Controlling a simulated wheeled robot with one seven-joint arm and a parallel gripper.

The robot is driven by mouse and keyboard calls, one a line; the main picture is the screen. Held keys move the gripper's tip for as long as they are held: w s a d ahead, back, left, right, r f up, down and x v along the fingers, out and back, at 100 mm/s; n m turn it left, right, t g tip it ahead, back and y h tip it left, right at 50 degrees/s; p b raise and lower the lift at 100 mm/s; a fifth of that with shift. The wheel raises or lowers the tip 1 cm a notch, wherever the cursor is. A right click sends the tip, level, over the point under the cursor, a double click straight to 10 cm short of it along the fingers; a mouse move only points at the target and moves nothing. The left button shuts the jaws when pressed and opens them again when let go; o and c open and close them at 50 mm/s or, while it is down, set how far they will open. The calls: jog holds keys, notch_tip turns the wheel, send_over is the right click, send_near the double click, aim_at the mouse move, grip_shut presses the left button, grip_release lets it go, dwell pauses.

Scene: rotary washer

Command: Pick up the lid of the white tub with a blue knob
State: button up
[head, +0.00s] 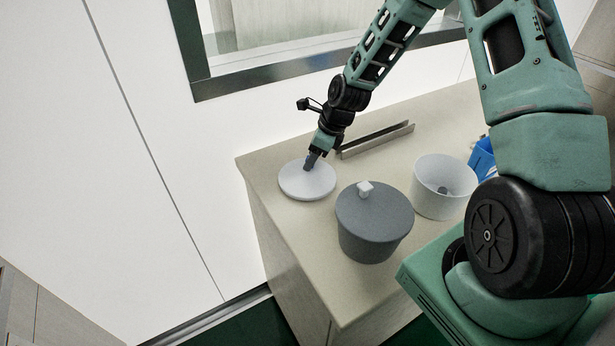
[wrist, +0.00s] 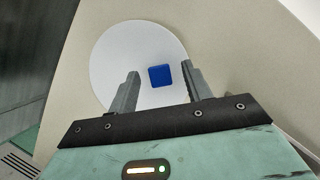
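The white round lid (head: 307,180) lies on the counter near its left back corner. My gripper (head: 309,165) is over the lid, pointing down. In the wrist view my gripper (wrist: 160,75) is open, with one finger on each side of the knob and gaps between fingers and knob. I cannot tell the exact height of the fingertips over the lid. The open white tub (head: 442,187) stands to the right on the counter.
A grey tub with a grey lid and white knob (head: 374,220) stands close, right of and in front of the white lid. A metal channel (head: 377,139) lies behind. A blue object (head: 484,158) is partly hidden by my arm. The counter (head: 300,235) ends just left of the lid.

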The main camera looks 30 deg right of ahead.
grip_shut()
jog(key=shift+r, duration=0.1)
